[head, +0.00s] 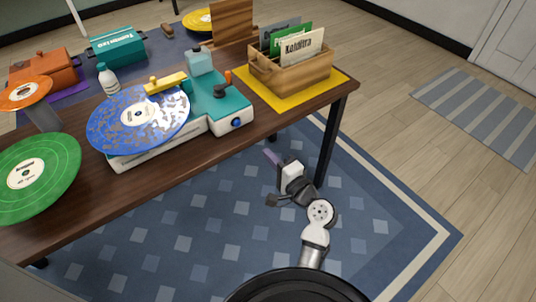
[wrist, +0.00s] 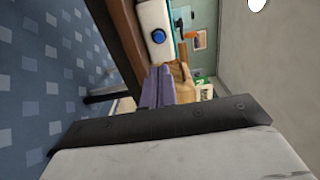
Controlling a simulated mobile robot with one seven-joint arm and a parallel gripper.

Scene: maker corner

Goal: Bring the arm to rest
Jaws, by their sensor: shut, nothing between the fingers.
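My gripper (head: 271,158) is out in front of the table's front edge, over the blue rug, with its arm bent below it. Its purple fingers show in the wrist view (wrist: 158,87), pressed together with nothing between them. It touches nothing that I can see. The wrist view is turned on its side.
The wooden table (head: 222,151) holds a teal and white record machine (head: 222,105) with a blue record (head: 110,122), a green record (head: 38,180), and a wooden crate (head: 290,76) of sleeves on a yellow mat (head: 325,92). The rug (head: 200,240) around my arm is clear.

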